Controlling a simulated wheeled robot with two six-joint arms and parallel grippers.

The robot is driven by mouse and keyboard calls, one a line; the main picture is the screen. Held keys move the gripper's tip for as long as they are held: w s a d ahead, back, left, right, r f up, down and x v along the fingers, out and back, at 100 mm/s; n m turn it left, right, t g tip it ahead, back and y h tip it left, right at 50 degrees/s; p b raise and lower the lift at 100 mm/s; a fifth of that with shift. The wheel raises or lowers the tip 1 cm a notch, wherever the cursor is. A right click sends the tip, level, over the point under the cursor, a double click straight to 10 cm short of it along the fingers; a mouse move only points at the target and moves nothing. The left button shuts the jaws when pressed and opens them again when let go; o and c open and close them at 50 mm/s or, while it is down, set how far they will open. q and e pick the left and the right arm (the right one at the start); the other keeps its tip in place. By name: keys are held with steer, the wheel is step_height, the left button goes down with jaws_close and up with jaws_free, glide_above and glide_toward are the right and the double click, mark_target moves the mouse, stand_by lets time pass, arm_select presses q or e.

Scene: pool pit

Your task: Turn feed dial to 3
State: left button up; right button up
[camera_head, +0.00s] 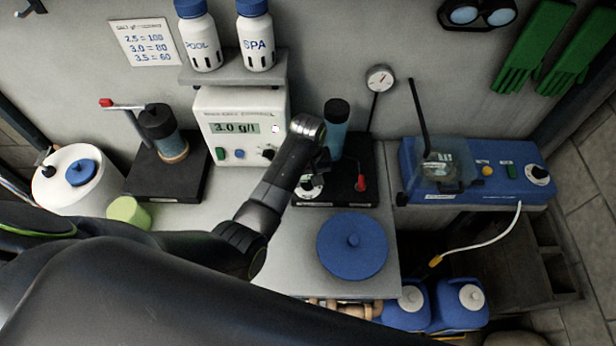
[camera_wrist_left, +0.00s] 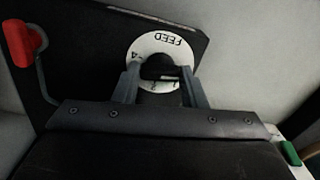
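The feed dial (camera_wrist_left: 161,46) is a white ring marked FEED, upside down in the left wrist view, around a dark knob (camera_wrist_left: 158,70). A 4 shows at its left, and other marks at its lower edge are partly hidden. In the head view the dial (camera_head: 309,192) sits at the front left of a black base. My left gripper (camera_wrist_left: 160,84) has its fingers apart, one on each side of the knob. I see no clear contact with it. My right gripper is not in view.
A red lever (camera_head: 361,183) stands right of the dial and a dark-topped blue cylinder (camera_head: 337,130) behind it. A salt meter (camera_head: 240,105) reads 3.0 g/l. A blue lid (camera_head: 352,247) lies in front. A blue device (camera_head: 470,175) stands at right.

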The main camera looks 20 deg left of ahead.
arm_select(q)
steer(key=shift+c, duration=0.7)
